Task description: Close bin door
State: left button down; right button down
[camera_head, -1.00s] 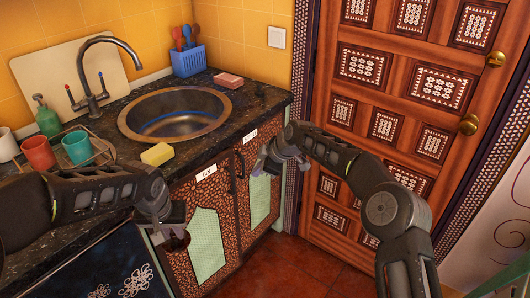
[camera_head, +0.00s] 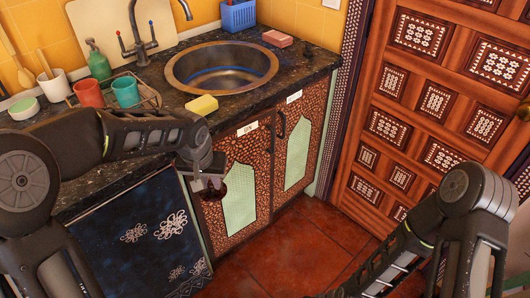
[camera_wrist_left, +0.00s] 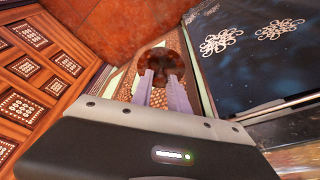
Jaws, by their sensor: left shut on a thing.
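Two cabinet doors with green panels stand under the counter: a left door (camera_head: 240,197) and a right door (camera_head: 298,154).
A dark blue appliance front (camera_head: 140,240) with white patterns stands left of the doors. The counter above holds a round sink (camera_head: 222,66), a yellow sponge (camera_head: 202,105) and cups. A carved wooden door (camera_head: 430,110) stands at right. The red floor (camera_head: 300,245) before the cabinets is clear.

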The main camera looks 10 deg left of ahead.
aim_at(246, 210)
jog(key=k, duration=0.6)
jog(key=u, duration=1.65)
jog(key=i+l, duration=0.1)
jog(key=l, duration=0.35)
jog(key=i+l, duration=0.1)
jog(key=l, duration=0.4)
jog(key=i+l, duration=0.1)
jog(key=l, duration=0.35)
